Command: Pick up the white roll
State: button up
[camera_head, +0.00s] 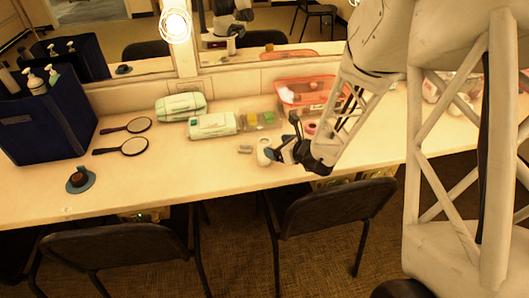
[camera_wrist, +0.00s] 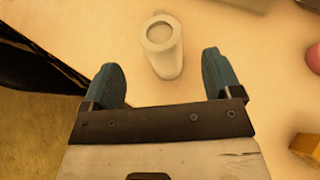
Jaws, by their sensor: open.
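The white roll (camera_head: 264,151) stands on the long counter, near its front edge, in the head view. In the wrist view the white roll (camera_wrist: 162,46) shows its round top with a greyish centre. It lies ahead of and partly between the two blue fingertips. My gripper (camera_wrist: 164,82) is open and empty, with a finger toward each side of the roll. In the head view my gripper (camera_head: 277,150) is beside the roll, at its right, and partly covers it. I cannot tell whether a finger touches it.
A small grey item (camera_head: 245,149) lies left of the roll. Green-white packs (camera_head: 212,125), a clear red-rimmed bin (camera_head: 304,94) and a pink roll (camera_head: 311,128) are behind. A chair (camera_head: 335,208) stands below the counter's front edge. Bare counter (camera_head: 190,160) lies to the left.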

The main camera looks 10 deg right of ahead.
aim_at(266, 142)
jog(key=shift+x, duration=0.85)
jog(key=shift+x, duration=2.6)
jog(key=shift+r, duration=0.15)
jog(key=c, duration=1)
jog(key=shift+r, duration=0.15)
jog(key=shift+c, duration=0.2)
jog(key=shift+r, duration=1.75)
jog(key=s+r, duration=0.1)
jog(key=s, duration=1.5)
jog(key=shift+d, duration=0.25)
